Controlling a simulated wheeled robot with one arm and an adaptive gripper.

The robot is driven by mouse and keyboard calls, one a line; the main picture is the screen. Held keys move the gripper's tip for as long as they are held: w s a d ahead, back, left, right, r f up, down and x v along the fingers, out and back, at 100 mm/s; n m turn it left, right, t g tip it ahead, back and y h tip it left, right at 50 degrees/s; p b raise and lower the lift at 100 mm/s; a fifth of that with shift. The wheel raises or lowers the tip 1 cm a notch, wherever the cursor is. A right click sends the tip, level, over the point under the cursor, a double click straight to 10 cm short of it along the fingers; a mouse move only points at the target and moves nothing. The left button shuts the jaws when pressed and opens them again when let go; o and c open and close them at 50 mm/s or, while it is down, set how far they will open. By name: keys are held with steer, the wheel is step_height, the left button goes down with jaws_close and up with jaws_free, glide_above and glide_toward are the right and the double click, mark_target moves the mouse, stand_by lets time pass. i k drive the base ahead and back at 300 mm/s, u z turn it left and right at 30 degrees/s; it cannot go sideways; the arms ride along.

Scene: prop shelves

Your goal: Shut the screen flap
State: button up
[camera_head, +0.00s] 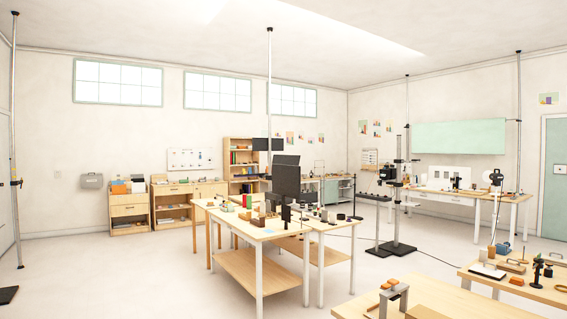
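A dark upright panel, which looks like the screen (287,183), stands on the middle wooden table (262,232). A dark section (286,160) at its top looks like a flap and seems to lean back a little. At this distance I cannot tell whether it is a separate flap or how far open it is. Small items in front hide the panel's lower edge. My gripper is not in view.
The middle table has several small blocks and dark upright items. A dark stand (398,246) is on the floor to its right. Another wooden table (440,301) is at the near right, with a grey bracket (393,297) on it. Open floor lies at the left.

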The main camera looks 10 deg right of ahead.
mark_target(287, 159)
steer(key=u, duration=0.1)
steer(key=i, duration=0.8)
steer(key=u, duration=0.4)
steer(key=i, duration=1.75)
steer(key=u, duration=0.35)
steer(key=i, duration=3.35)
steer(key=z, duration=0.4)
steer(key=i, duration=1.75)
steer(key=z, duration=0.8)
steer(key=i, duration=2)
steer(key=z, duration=0.4)
